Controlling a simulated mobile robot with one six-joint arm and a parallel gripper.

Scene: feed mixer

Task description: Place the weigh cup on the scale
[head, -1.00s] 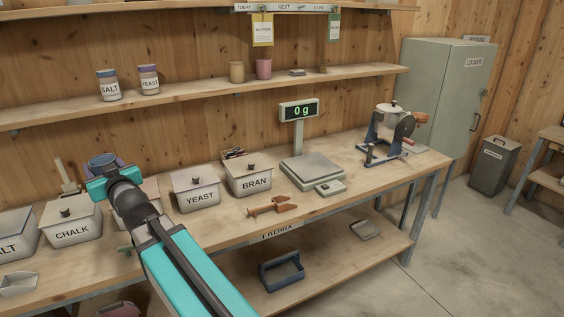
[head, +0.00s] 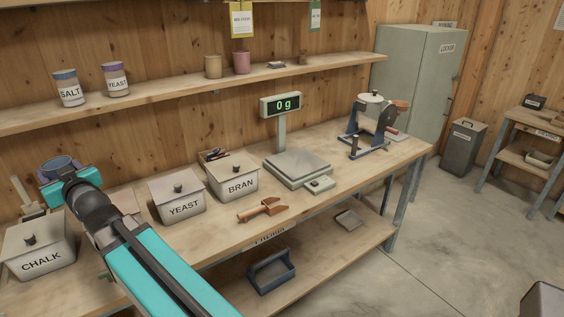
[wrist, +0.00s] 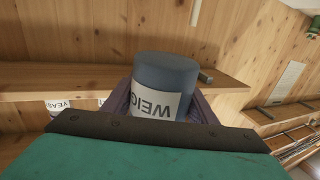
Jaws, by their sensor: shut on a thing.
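The weigh cup (wrist: 165,85) is blue-grey with a white label whose visible letters begin "WEIG". It fills the middle of the wrist view, between the jaws of my gripper (head: 62,168), which is shut on it. In the head view my gripper and the cup are at the left, above the bench near the chalk bin; the cup is mostly hidden there. The scale (head: 297,167) stands on the bench to the right of the bran bin. Its plate is bare and its display (head: 281,105) reads 0 g.
Lidded bins for chalk (head: 40,248), yeast (head: 177,197) and bran (head: 233,176) line the bench. An orange-brown scoop (head: 262,210) lies before the scale. A hand-cranked machine (head: 370,125) stands to its right. A shelf (head: 190,95) with jars runs above the bench.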

